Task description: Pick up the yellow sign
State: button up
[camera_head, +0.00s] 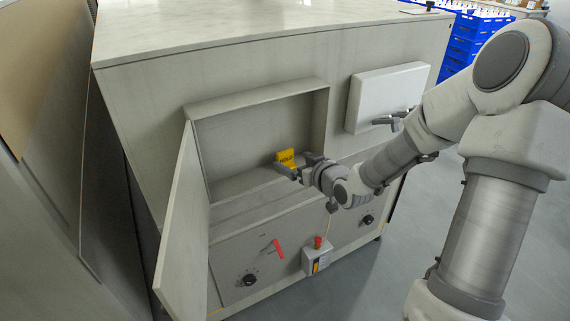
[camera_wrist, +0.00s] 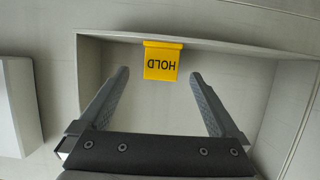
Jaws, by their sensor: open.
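The yellow sign (camera_head: 286,157) stands inside an open compartment (camera_head: 225,109) of the large grey cabinet. In the wrist view the sign (camera_wrist: 162,61) appears upside down with the word HOLD in black, near the compartment's edge. My gripper (camera_head: 297,167) reaches into the compartment opening, close to the sign. In the wrist view my gripper (camera_wrist: 160,75) is open, with one dark finger on each side of the sign's lower part in the picture. The gap between the fingers holds nothing that I can see gripped.
The compartment's door (camera_head: 181,225) hangs open at the left. A closed white box with a handle (camera_head: 386,97) is at the right. Below are a red lever (camera_head: 278,249), a dark knob (camera_head: 249,280) and a box with a red button (camera_head: 317,255). Blue crates (camera_head: 470,35) stand behind.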

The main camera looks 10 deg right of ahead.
aim_at(286, 155)
jog(key=x, duration=0.1)
jog(key=b+x, duration=0.1)
jog(key=x, duration=0.3)
jog(key=shift+w+a+r+b, duration=0.2)
jog(key=shift+r+b, duration=0.05)
jog(key=shift+b, duration=0.15)
jog(key=c, duration=1.4)
